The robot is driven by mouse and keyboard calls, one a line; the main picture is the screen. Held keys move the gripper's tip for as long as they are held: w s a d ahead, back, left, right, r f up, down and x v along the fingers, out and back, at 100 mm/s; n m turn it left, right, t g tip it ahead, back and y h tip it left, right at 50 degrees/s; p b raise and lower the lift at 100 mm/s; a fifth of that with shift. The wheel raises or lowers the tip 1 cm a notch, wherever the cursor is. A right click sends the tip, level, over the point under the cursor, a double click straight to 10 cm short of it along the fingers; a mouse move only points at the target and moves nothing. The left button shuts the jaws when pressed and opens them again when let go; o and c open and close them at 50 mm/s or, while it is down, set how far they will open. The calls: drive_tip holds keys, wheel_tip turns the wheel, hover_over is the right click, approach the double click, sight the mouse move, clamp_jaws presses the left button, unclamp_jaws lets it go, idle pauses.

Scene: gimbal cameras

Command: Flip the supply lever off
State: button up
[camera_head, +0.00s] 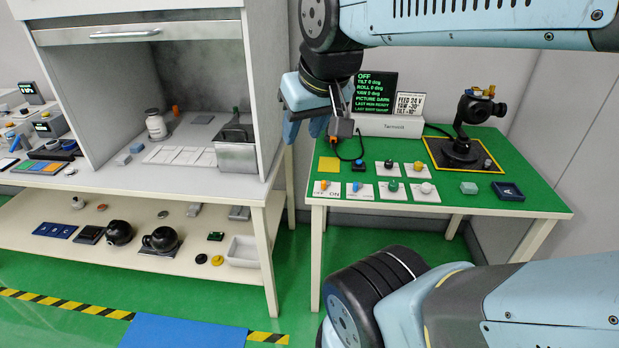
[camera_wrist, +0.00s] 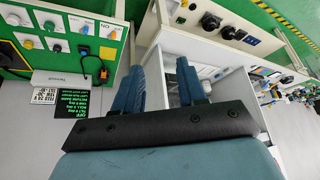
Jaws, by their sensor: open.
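The supply lever is a small orange lever (camera_head: 323,185) on a white plate (camera_head: 327,190) marked OFF and ON, at the front left of the green table (camera_head: 470,202). It also shows as an orange spot at the top left of the wrist view (camera_wrist: 112,35). Which side it leans to is too small to tell. The black screen (camera_head: 374,93) reads OFF at the top, with tilt, roll and yaw at 0 deg. My gripper (camera_head: 304,130) hangs above and behind the table's left edge, apart from the lever. Its two blue fingers are open and empty in the wrist view (camera_wrist: 161,88).
Several knobs and buttons on white plates (camera_head: 390,190) stand right of the lever. A yellow pad (camera_head: 329,164) lies behind it. A black gimbal camera (camera_head: 472,125) stands at the back right. A white cabinet (camera_head: 268,80) rises left of the table.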

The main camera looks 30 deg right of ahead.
drive_tip(key=w+a+f+m+t+y, duration=0.1)
drive_tip(key=w+a+f+m, duration=0.15)
drive_tip(key=w, duration=0.55)
drive_tip(key=w+a+f+m+y, duration=0.1)
drive_tip(key=w+a+f, duration=0.25)
drive_tip(key=w, duration=0.45)
drive_tip(key=w+f+m+t+h, duration=0.15)
drive_tip(key=w+f+m, duration=0.35)
drive_tip(key=w+f, duration=0.65)
drive_tip(key=m+h, duration=0.5)
drive_tip(key=h, duration=1.2)
approach(323, 181)
drive_tip(key=shift+g, duration=0.35)
drive_tip(key=x, duration=1)
drive_tip(key=shift+w+f, duration=0.2)
drive_tip(key=shift+f, duration=0.1)
clamp_jaws()
